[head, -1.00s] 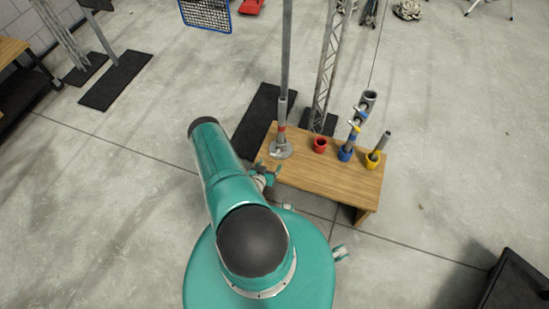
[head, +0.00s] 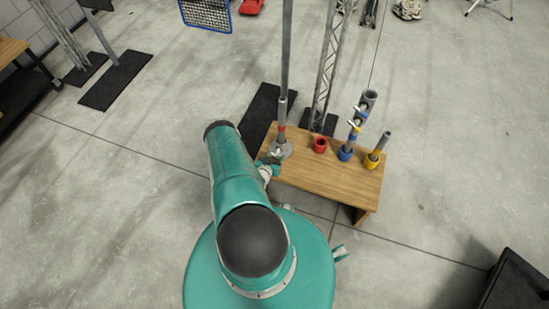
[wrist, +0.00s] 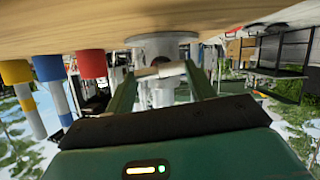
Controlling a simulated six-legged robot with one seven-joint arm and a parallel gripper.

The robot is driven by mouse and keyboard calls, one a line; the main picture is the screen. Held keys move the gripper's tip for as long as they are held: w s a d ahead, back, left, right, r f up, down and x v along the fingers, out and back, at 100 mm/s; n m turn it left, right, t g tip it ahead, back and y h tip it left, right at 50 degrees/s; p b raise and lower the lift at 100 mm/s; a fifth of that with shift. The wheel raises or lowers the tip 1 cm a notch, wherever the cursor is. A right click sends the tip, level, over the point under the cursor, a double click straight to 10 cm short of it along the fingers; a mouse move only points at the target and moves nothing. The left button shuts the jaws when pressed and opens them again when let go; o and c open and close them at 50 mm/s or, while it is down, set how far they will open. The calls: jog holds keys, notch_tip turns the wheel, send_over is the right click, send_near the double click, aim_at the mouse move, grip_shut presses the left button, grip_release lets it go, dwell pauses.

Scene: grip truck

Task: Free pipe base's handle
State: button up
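The pipe base (head: 285,152) is a grey round flange at the left end of the wooden table, with an upright red-banded pipe in it. In the wrist view, which is upside down, the base (wrist: 162,47) hangs from the tabletop. Its handle (wrist: 160,71) is a short pale bar across the front of the base. My gripper (wrist: 160,72) has its fingers wide apart, one at each end of the bar. I cannot tell whether they touch it. In the head view my gripper (head: 270,164) is beside the base at the table edge, partly hidden by my arm.
A metal truss (head: 325,75) rises behind. The table's front right is clear.

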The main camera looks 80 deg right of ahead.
dwell(0.3)
jog(key=n+g, duration=0.2)
jog(key=n, duration=0.1)
jog(key=shift+w+f, duration=0.1)
jog(key=shift+w, duration=0.15)
jog(key=n+g, duration=0.2)
jog(key=n, duration=0.1)
jog(key=shift+w+f+n+h, duration=0.1)
jog(key=shift+f+n+h, duration=0.05)
jog(key=shift+n+h, duration=0.15)
dwell(0.4)
jog(key=o, duration=1)
